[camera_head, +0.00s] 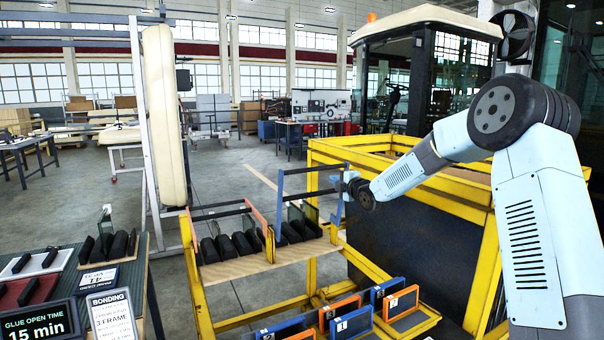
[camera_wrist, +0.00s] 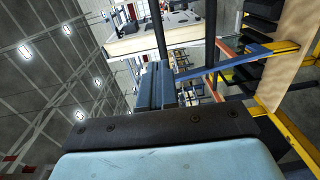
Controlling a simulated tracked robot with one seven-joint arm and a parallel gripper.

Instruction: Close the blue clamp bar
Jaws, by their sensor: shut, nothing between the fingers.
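The blue clamp bar (camera_head: 279,204) is on the right part of the trolley shelf in the head view. Blue uprights stand at both sides of that part, with bars running across between them above the dark parts. My gripper (camera_head: 348,184) is at the right end of these bars, close beside the right blue upright; I cannot tell whether they touch. In the wrist view my gripper (camera_wrist: 157,70) shows its fingers together with nothing between them. A blue bar (camera_wrist: 208,69) runs off to the right of the fingers there.
The yellow trolley (camera_head: 200,290) carries a wooden shelf with dark parts (camera_head: 228,246) and an orange clamp frame (camera_head: 259,222). Blue and orange framed plates (camera_head: 352,323) sit low in front. A yellow-framed cab base (camera_head: 400,215) stands right. A bonding table (camera_head: 145,285) stands left.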

